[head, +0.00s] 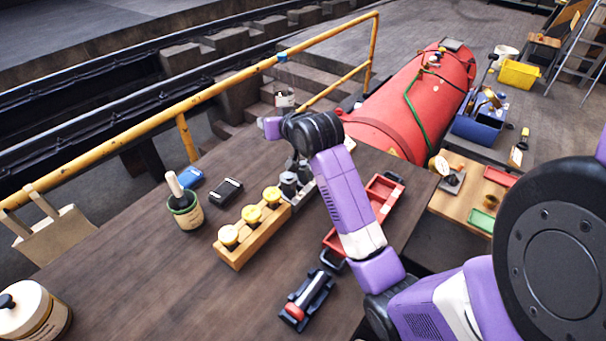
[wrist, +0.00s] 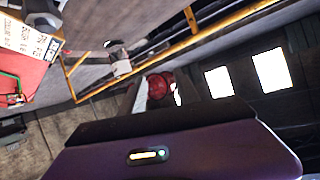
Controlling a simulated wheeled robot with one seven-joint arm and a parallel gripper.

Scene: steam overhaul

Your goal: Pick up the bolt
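I cannot pick out the bolt for certain in either view. My gripper (head: 270,127) is raised over the far edge of the brown table (head: 130,265) in the head view, near the yellow railing. Its fingers cannot be made out there, partly because my wrist is in the way. In the wrist view its purple body fills the bottom. Beyond its dark edge, a small round red thing (wrist: 158,86) shows between pale shapes. I cannot tell whether those are fingertips, or whether the red thing is held or behind.
On the table are a wooden block with yellow-topped pots (head: 240,243), a green pot (head: 184,213), a red tray (head: 383,186), a dark holder with a red-ended cylinder (head: 306,301) and a cream jar (head: 35,312). A yellow railing (head: 225,83) and red boiler (head: 400,118) stand beyond.

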